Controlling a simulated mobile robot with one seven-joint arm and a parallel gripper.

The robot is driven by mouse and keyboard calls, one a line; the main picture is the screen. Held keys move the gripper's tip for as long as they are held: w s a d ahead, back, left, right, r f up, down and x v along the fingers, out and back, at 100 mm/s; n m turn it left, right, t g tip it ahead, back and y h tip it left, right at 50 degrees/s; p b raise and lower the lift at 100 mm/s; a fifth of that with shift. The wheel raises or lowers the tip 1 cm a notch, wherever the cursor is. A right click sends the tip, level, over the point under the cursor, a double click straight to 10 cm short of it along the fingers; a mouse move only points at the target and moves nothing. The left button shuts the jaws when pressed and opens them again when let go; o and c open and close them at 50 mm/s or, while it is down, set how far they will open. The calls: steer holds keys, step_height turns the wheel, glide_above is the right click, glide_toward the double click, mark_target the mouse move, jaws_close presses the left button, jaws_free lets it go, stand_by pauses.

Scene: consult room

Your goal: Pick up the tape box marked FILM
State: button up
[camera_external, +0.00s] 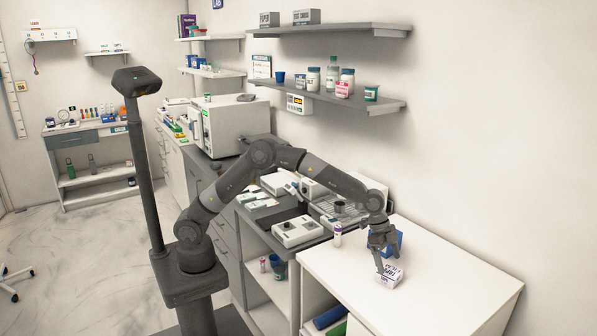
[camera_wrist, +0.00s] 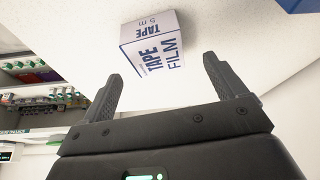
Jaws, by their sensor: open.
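The tape box marked FILM (camera_wrist: 158,47) is a white box with blue "TAPE FILM" print and blue-grey edges. In the wrist view it lies just ahead of the fingertips, about midway between them. In the external view the white box (camera_external: 390,277) sits on the white counter top (camera_external: 450,278). My gripper (camera_wrist: 155,75) is open and empty, with one finger on each side of the line to the box. In the external view my gripper (camera_external: 379,262) points down right beside the box; whether it touches cannot be told.
A blue box (camera_external: 396,238) stands just behind the gripper on the counter. A small white bottle with a purple part (camera_external: 338,235) stands at the counter's left edge. The counter's right and front are clear.

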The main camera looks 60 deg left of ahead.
mark_target(390, 271)
steer(key=x, duration=0.5)
steer(key=shift+s+a+f, duration=0.1)
steer(key=shift+s, duration=0.15)
steer(key=shift+c, duration=0.4)
steer(key=c, duration=1)
